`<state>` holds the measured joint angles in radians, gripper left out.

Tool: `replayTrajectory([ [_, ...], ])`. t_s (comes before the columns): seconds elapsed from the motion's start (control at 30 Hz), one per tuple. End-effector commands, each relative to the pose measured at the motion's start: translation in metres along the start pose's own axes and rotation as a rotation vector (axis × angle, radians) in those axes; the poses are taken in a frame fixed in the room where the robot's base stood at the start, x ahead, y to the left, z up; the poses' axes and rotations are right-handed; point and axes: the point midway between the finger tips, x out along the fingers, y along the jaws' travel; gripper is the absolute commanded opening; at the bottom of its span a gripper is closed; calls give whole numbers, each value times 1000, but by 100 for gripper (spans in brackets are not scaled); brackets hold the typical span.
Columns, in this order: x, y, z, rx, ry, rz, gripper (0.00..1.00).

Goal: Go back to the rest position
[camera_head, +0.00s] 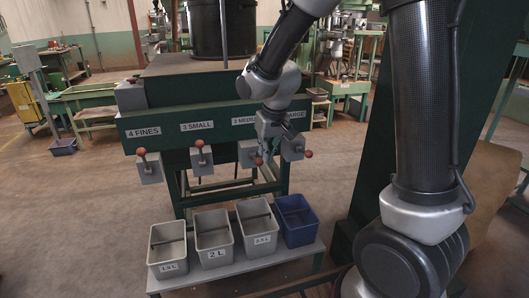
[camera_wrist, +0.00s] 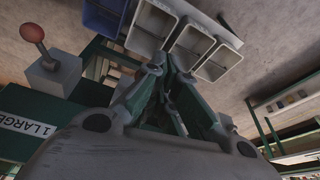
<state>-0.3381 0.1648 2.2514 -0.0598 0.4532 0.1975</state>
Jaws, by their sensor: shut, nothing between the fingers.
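My gripper (camera_head: 264,153) hangs from my arm in front of the right half of the green nut hopper (camera_head: 160,132), near the 2 MEDIUM lever. It covers part of the signs there. In the wrist view my gripper (camera_wrist: 168,62) has its fingertips close together, with nothing seen between them. The 1 LARGE lever's red knob (camera_head: 308,154) is to its right; this knob also shows in the wrist view (camera_wrist: 32,33). Whether my gripper touches the 2 MEDIUM lever cannot be told.
Below stands a low bench (camera_head: 238,267) with grey bins marked 1.5 L (camera_head: 168,267), 2 L (camera_head: 215,254) and 2.5 L (camera_head: 264,240), and a blue bin (camera_head: 297,236). A green post (camera_head: 376,170) rises at right. Open floor lies left.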

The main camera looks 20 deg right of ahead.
Motion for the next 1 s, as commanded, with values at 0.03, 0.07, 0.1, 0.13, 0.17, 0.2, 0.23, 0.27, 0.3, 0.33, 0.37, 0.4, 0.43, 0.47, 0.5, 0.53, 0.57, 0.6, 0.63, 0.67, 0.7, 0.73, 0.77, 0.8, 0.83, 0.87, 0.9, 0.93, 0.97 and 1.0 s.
replayTrajectory([
  [0.03,0,0,0,-6,-2,1,0],
  [0.07,0,0,3,-13,-11,2,0],
  [0.1,0,1,8,-23,-32,5,0],
  [0.13,0,2,14,-30,-53,8,0],
  [0.17,1,4,22,-37,-80,12,0],
  [0.2,2,5,34,-49,-119,16,0],
  [0.23,0,7,45,-57,-148,18,0],
  [0.27,-6,9,57,-65,-173,20,0],
  [0.3,-18,14,71,-71,-196,22,0],
  [0.33,-28,18,80,-71,-208,22,0],
  [0.37,-37,22,88,-70,-216,23,0],
  [0.4,-49,28,99,-65,-223,23,0],
  [0.43,-58,31,107,-61,-225,23,0],
  [0.47,-67,35,115,-56,-228,23,0],
  [0.5,-80,41,125,-48,-225,22,0],
  [0.53,-89,44,133,-40,-222,22,0],
  [0.57,-98,48,141,-32,-218,21,0],
  [0.6,-109,53,152,-20,-209,21,0],
  [0.63,-118,56,159,-11,-200,21,0],
  [0.67,-126,60,167,-1,-190,22,0],
  [0.7,-136,64,177,13,-175,23,0],
  [0.73,-143,67,184,25,-161,24,0],
  [0.77,-150,70,191,37,-145,25,0],
  [0.8,-158,73,200,53,-124,28,0],
  [0.83,-164,75,205,66,-105,30,0],
  [0.87,-170,78,210,80,-84,33,0],
  [0.9,-176,80,216,96,-56,37,0],
  [0.93,-181,82,219,108,-34,41,0],
  [0.97,-186,84,221,119,-11,45,0],
  [1.0,-191,86,224,132,17,50,0],
])
